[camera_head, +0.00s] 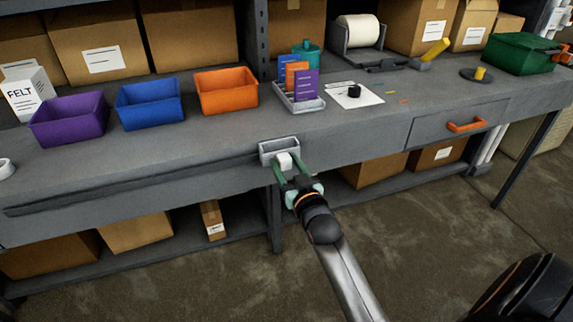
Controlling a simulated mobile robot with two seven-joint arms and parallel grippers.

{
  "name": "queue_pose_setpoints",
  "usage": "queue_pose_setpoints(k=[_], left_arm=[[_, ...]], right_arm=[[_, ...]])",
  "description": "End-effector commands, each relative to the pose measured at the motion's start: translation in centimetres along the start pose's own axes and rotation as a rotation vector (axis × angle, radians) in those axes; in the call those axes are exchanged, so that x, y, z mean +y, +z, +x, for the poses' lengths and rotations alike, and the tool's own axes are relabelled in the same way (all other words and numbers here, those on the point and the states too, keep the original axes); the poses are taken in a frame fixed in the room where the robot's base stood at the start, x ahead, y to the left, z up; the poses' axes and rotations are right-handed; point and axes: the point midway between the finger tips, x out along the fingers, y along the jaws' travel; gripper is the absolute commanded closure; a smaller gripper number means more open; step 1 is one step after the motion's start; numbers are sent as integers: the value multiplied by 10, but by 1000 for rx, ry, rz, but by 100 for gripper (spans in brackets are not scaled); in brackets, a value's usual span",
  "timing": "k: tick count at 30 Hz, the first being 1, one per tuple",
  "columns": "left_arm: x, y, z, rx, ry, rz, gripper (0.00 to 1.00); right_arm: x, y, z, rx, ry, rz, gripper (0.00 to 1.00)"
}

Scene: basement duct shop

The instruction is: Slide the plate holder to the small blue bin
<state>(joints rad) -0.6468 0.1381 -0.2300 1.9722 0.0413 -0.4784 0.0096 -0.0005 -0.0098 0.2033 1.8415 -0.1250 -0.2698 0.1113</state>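The plate holder (268,153) is a light grey open-topped box on the bench's front edge, at the right end of a long dark rail (140,183). A white knob (285,162) sticks out from its front. My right gripper (287,164) has its green fingers on either side of this knob; whether they press on it I cannot tell. The small blue bin (150,108) stands on the bench to the left of the holder, between a purple bin (68,124) and an orange bin (226,93). My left gripper is not in view.
A grey tray with upright coloured cards (305,84) stands behind the holder. A drawer with an orange handle (466,125) is to the right. The bench front along the rail, left of the holder, looks clear. Cardboard boxes (136,230) sit on the shelf below.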

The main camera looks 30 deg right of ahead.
Motion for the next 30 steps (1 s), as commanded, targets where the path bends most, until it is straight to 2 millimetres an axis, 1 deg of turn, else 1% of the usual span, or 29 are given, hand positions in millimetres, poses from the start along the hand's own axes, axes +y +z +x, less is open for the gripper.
queue_pose_setpoints(k=[1,2,14,15,30], left_arm=[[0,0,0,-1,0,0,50],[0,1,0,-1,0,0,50],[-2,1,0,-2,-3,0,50],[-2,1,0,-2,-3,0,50],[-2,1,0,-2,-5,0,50]], right_arm=[[0,0,0,0,0,0,50],[0,0,0,0,0,0,54],[0,0,0,0,0,0,99],[0,0,0,0,0,0,100],[0,0,0,1,0,0,100]])
